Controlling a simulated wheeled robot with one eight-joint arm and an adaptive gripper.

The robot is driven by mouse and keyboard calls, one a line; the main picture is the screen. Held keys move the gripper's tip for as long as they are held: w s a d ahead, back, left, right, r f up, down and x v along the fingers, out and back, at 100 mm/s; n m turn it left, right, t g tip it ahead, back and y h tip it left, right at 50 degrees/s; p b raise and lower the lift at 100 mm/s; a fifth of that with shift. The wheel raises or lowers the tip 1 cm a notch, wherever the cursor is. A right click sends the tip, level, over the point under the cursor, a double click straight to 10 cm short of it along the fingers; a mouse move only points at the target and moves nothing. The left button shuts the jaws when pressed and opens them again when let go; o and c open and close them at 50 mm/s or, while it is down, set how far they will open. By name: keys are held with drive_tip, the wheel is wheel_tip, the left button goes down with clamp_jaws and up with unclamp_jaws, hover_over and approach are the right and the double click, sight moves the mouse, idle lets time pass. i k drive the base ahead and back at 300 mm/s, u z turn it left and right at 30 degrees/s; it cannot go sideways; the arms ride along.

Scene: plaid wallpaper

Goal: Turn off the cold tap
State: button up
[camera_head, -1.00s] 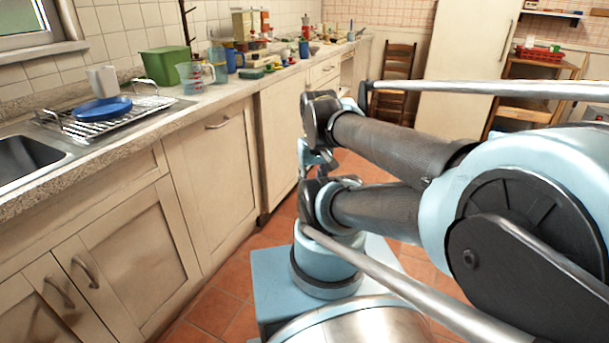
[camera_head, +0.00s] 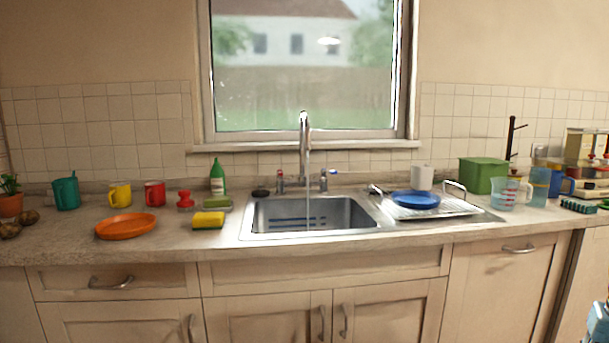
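The cold tap (camera_head: 324,181) stands at the back of the sink, right of the spout, with a small blue mark on its handle, which seems to point right. The hot tap (camera_head: 280,183), marked red, stands left of the spout. The tall chrome spout (camera_head: 304,140) rises between them. A thin stream of water (camera_head: 308,212) falls from it into the steel sink (camera_head: 262,235). My gripper is out of view. Only a sliver of my own light-blue body shows at the bottom right corner.
Right of the sink, a blue plate (camera_head: 415,200) and a white mug (camera_head: 422,178) stand on the draining rack. At left are a yellow sponge (camera_head: 208,220), a green bottle (camera_head: 217,177) and an orange plate (camera_head: 125,226). The counter front (camera_head: 330,240) is clear.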

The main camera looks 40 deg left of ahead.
sight(324, 170)
drive_tip(key=u, duration=1.25)
drive_tip(key=k, duration=1.2)
drive_tip(key=u, duration=0.2)
drive_tip(key=i, duration=1)
